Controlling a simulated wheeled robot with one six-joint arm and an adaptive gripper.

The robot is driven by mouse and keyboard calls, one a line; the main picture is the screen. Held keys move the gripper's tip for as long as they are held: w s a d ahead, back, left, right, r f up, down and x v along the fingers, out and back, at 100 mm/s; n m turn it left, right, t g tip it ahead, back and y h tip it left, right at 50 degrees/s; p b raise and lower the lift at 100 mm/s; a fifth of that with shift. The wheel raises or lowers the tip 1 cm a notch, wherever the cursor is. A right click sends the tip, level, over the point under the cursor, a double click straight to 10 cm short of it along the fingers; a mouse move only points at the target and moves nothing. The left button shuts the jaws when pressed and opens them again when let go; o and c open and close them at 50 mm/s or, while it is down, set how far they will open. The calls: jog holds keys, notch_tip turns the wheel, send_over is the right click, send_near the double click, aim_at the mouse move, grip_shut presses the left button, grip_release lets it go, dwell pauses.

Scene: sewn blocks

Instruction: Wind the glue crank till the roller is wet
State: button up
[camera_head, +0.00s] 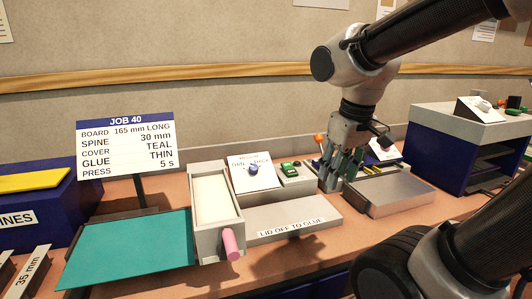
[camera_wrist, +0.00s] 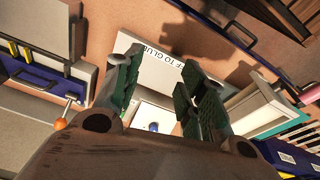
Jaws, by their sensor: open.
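The glue unit has a long pale roller or pad (camera_head: 212,198) in a grey housing (camera_head: 192,212); I cannot tell whether it is wet. A pink cylindrical handle (camera_head: 230,243) sticks out at its front end and shows at the right edge in the wrist view (camera_wrist: 306,94). A grey slab marked "LID OFF TO GLUE" (camera_head: 297,213) lies to the right of the housing. My gripper (camera_head: 340,173) is open and empty, pointing down above the bench near the slab's back right end, well away from the pink handle. In the wrist view the green-padded fingers (camera_wrist: 160,68) stand apart.
A THIN/THICK dial (camera_head: 253,169) and a green button (camera_head: 290,168) stand behind the slab. An orange-knobbed lever (camera_head: 320,138) is close to my gripper. The job sign (camera_head: 125,147) reads glue THIN. A teal sheet (camera_head: 130,250) lies at left, a grey press-like box (camera_head: 395,192) at right.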

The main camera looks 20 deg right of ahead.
jog(key=w+a+n, duration=0.2)
jog(key=w+a, duration=0.1)
jog(key=w, duration=0.3)
jog(key=w+a+f+n, duration=0.1)
jog(key=w+a+n, duration=0.1)
jog(key=w+a, duration=0.2)
jog(key=w+a+f+n+t+h, duration=0.1)
jog(key=w+a+n, duration=0.1)
jog(key=w, duration=0.8)
jog(key=shift+a+f, duration=0.15)
jog(key=shift+a, duration=0.6)
